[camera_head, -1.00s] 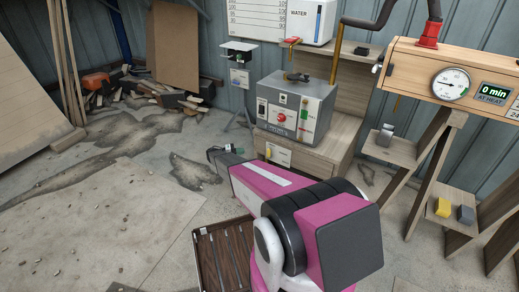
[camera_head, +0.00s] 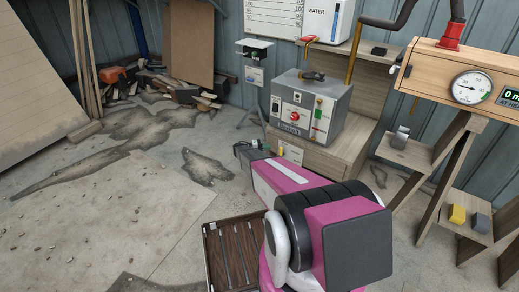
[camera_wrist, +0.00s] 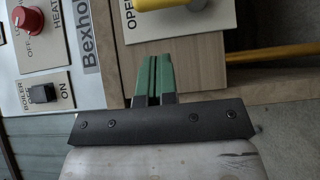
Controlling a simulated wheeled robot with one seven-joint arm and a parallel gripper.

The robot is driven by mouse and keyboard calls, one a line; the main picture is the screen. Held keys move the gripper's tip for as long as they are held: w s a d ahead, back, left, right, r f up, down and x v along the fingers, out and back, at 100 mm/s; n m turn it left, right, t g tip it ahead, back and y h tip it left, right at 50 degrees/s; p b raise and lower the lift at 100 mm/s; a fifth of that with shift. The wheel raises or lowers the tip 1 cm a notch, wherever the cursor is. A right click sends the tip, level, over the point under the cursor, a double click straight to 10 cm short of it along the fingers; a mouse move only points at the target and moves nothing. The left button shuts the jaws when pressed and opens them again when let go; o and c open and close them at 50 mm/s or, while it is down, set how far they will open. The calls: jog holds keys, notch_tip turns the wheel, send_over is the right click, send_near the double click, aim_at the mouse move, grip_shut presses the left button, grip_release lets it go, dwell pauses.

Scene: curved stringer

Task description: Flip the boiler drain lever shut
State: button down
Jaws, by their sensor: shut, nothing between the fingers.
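The yellow drain lever (camera_wrist: 168,4) is cut off by the top edge of the wrist view, over a pale plate (camera_wrist: 190,20) lettered "OPEN". In the head view the plate (camera_head: 291,154) is on the wooden stand under the grey boiler (camera_head: 311,106), and a bit of yellow lever (camera_head: 281,149) shows at its left. My gripper (camera_wrist: 153,80) is shut and empty, its green fingertips together. In the wrist view they point at the wood just below the plate, apart from the lever. In the head view my gripper (camera_head: 265,148) is just left of the plate.
The boiler panel has a red knob (camera_wrist: 28,19) and a black boiler switch (camera_wrist: 42,93) left of my fingers. A yellow bar (camera_wrist: 275,52) runs at right. A wooden box with a gauge (camera_head: 471,87) stands right. The floor at left is mostly open.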

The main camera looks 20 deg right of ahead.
aim_at(281, 151)
jog(key=shift+s+d, duration=1.65)
jog(key=shift+d, duration=0.15)
jog(key=shift+s+d+r+m+y, duration=0.15)
jog(key=shift+s+r+m+y, duration=0.1)
jog(key=shift+m+y, duration=0.15)
jog(key=s+m+y, duration=0.1)
jog(key=s+d+r+m+t+y, duration=0.1)
jog(key=m+y, duration=0.1)
jog(key=shift+s+d, duration=0.15)
jog(key=shift+d, duration=0.15)
jog(key=shift+s+d+f+m+t+y, duration=0.1)
jog(key=shift+s+d+m+t+y, duration=0.2)
jog(key=shift+s+m+t+y, duration=0.25)
jog(key=shift+s+d+m+t+y, duration=0.2)
jog(key=shift+d+m+t+y, duration=0.15)
jog(key=shift+t+y, duration=0.25)
jog(key=shift+s+d+f+m+t+y, duration=0.25)
jog(key=shift+s+d+m+t+y, duration=0.25)
jog(key=shift+y, duration=0.35)
jog(key=f+m+t+y, duration=0.1)
jog(key=s+d+f+m+t+y, duration=0.1)
jog(key=t, duration=0.1)
jog(key=shift+s, duration=0.25)
jog(key=shift+d+f, duration=0.1)
